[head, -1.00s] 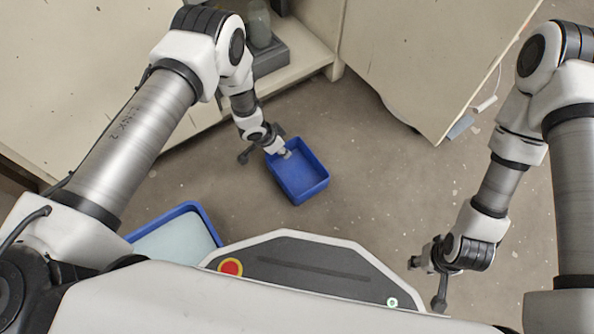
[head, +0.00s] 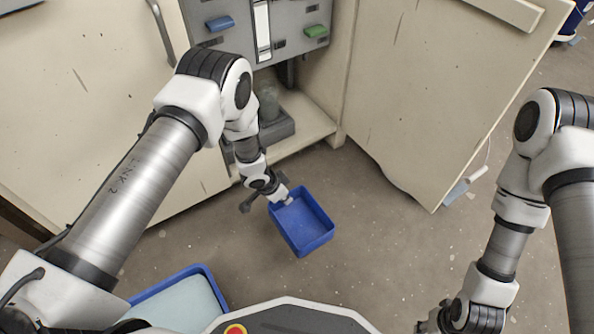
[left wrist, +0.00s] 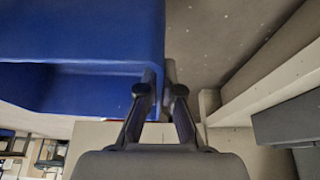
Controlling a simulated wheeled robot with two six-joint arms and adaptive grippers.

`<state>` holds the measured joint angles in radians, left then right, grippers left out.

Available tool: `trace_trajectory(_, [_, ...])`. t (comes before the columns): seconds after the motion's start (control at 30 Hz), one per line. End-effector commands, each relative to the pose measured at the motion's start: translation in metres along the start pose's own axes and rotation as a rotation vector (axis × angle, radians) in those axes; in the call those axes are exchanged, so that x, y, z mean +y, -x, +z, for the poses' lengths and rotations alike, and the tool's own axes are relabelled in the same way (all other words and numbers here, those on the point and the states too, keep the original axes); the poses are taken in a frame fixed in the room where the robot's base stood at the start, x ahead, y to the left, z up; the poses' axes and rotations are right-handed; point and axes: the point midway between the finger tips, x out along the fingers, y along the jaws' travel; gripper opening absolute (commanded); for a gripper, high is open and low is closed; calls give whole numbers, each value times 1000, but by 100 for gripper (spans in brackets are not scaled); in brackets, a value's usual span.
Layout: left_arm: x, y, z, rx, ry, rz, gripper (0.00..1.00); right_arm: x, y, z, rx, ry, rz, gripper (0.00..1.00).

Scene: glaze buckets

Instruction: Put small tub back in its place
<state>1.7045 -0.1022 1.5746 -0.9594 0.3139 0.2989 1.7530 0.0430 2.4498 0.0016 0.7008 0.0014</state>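The small blue tub (head: 316,238) is held above the floor in front of the open cabinet. It looks empty. My left gripper (head: 284,197) is at its far left corner. In the left wrist view the two fingertips (left wrist: 159,92) close on the tub's wall from both sides, and the blue tub (left wrist: 75,35) fills the upper left. My right gripper (head: 432,324) is low at the bottom edge of the head view, partly cut off, away from the tub. Its fingers cannot be made out.
The cabinet has a low shelf (head: 318,122) with a grey tray (head: 282,131) and a clear jar (head: 268,102). An open door (head: 430,90) stands at the right. A larger blue tub (head: 207,276) with pale contents is at the lower left. Floor between is clear.

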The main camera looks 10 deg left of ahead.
Motion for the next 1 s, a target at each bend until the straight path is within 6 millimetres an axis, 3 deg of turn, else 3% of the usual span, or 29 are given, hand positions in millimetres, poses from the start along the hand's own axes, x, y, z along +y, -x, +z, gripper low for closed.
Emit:
trace_trajectory(0.27, [-9, 16, -18, 3, -4, -1, 0, 0, 5, 1, -2, 1, 0, 39])
trace_trajectory(0.57, [-38, 68, -77, 6, -15, 0, 0, 0, 16, 0, -1, 1, 0, 39])
trace_trajectory(0.73, [-53, 118, -118, 6, -39, 7, 0, 0, 26, 0, -2, 2, 0, 39])
trace_trajectory(0.9, [-59, 202, -163, 5, -95, 32, 0, 0, 43, 1, -2, 2, 0, 39])
trace_trajectory(1.0, [-56, 253, -178, 4, -90, 31, 0, -1, 53, 1, -2, 3, 0, 39])
